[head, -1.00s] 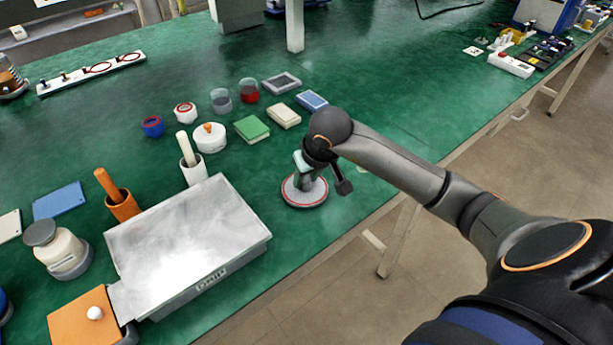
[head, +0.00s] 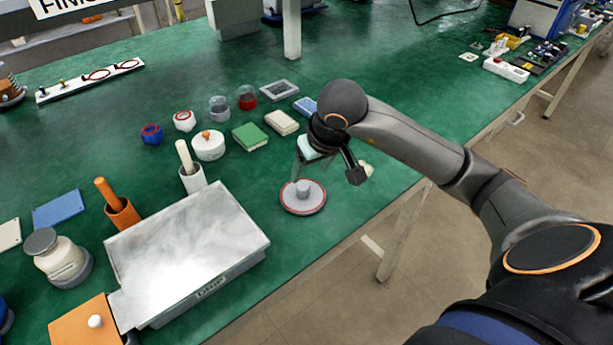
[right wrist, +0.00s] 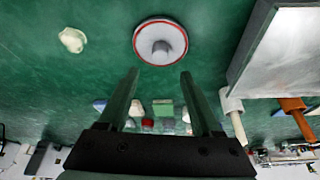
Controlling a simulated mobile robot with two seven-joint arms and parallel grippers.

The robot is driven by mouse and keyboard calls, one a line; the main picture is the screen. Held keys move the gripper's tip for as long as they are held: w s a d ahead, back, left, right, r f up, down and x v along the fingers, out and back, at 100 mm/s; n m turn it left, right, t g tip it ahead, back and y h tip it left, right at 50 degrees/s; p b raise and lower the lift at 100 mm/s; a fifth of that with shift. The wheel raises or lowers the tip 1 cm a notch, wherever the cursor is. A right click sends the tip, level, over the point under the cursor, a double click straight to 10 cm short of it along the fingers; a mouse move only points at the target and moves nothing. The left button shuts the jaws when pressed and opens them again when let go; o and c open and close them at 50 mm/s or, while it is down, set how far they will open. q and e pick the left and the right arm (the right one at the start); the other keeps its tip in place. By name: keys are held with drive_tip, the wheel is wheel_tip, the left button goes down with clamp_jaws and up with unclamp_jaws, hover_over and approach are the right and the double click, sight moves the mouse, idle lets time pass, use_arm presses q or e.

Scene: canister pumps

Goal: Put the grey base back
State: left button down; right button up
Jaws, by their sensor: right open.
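A round grey base (head: 303,204) with a red ring near its rim and a short grey post in its middle stands flat on the green bench. It also shows in the right wrist view (right wrist: 148,53). My right gripper (head: 328,170) is open and empty, above and slightly right of the base in the head view. Its two fingers are apart in the right wrist view (right wrist: 161,73), with the base beyond their tips and not touching them. My left gripper is not in view.
A large silver-topped box (head: 185,250) stands left of the base. Behind are a green block (head: 250,137), a cream block (head: 281,122), a white round pot (head: 208,147) and several small jars. A pale lump (right wrist: 72,40) lies near the base. The bench's front edge is close by.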

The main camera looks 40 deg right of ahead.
drive_tip(key=v, duration=0.3)
drive_tip(key=shift+s+r, duration=0.15)
drive_tip(key=shift+r, duration=0.2)
